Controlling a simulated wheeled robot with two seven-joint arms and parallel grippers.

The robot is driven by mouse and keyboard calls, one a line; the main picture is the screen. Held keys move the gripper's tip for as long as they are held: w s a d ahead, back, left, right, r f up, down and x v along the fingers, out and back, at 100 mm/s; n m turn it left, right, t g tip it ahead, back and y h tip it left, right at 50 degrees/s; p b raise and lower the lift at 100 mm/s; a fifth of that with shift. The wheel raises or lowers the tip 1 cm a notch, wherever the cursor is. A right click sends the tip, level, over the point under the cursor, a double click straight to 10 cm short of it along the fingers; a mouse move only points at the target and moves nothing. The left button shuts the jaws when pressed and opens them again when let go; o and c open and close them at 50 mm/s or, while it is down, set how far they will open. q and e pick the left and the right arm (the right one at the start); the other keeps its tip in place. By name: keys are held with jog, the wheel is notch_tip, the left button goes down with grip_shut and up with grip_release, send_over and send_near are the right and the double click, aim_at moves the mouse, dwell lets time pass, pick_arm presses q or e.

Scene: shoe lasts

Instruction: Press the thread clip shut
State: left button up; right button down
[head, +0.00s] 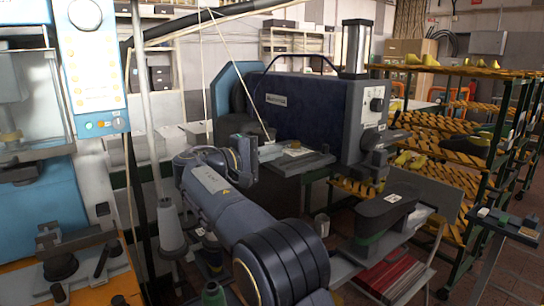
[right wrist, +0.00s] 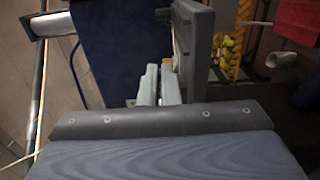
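My right arm comes in from the bottom of the head view, and its gripper (head: 266,150) is at the left end of the dark blue machine's small work table (head: 312,160). In the right wrist view two narrow pale fingers (right wrist: 160,85) stand close together beyond the dark gripper body, and look shut. I cannot make out anything between them. A pale thread (head: 237,78) runs down from above to near this gripper. I cannot pick out the thread clip; it may be hidden or too small to tell. My left gripper is not in view.
The dark blue machine (head: 305,110) stands behind the gripper. A white thread cone (head: 170,228) stands left of my arm. A light blue machine (head: 40,205) fills the left side. Racks of shoe lasts (head: 450,125) stand at right, with a dark-topped stand (head: 385,212) before them.

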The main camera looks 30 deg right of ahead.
dwell(0.5)
jog(key=c, duration=1.9)
grip_release()
jog(key=shift+c, duration=0.2)
jog(key=a, duration=0.7)
jog(key=shift+s+a, duration=0.3)
jog(key=shift+a, duration=0.1)
